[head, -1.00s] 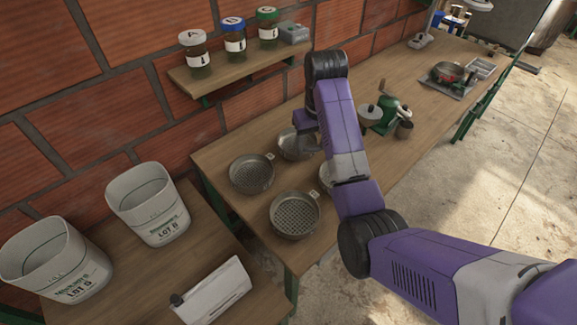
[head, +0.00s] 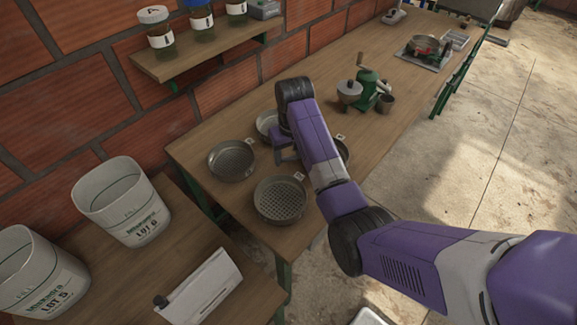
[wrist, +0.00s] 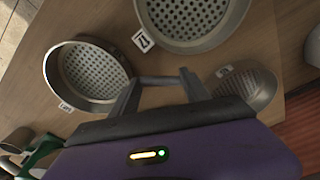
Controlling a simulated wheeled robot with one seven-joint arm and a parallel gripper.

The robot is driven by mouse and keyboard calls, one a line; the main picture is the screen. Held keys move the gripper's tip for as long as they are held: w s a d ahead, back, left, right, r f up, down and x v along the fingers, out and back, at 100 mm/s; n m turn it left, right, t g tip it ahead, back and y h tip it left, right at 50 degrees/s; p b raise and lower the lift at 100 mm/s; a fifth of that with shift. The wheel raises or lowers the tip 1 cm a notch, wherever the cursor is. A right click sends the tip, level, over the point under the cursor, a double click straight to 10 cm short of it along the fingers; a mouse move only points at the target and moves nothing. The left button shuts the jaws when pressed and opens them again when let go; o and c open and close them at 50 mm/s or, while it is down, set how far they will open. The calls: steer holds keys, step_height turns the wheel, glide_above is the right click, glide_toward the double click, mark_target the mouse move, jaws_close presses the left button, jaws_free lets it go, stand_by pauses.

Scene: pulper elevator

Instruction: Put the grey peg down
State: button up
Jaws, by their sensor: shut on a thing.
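My gripper (wrist: 158,90) has its two dark grey fingers spread with a short grey bar, which looks like the grey peg (wrist: 158,80), spanning the gap between their tips. In the head view my gripper (head: 285,153) is over the wooden table (head: 330,110), among the round metal sieves, and the peg cannot be made out there. Whether the peg touches anything below is not clear.
Tagged sieves surround the gripper: one left (head: 232,160), one in front (head: 280,200), one behind (head: 268,125), one partly hidden by my arm. A green grinder (head: 368,92) stands farther right. White bins (head: 122,200) stand on the lower table. Bare wood shows between the sieves.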

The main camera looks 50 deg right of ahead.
mark_target(288, 172)
steer(key=shift+f, duration=2.9)
steer(key=shift+f, duration=0.15)
steer(key=o, duration=1)
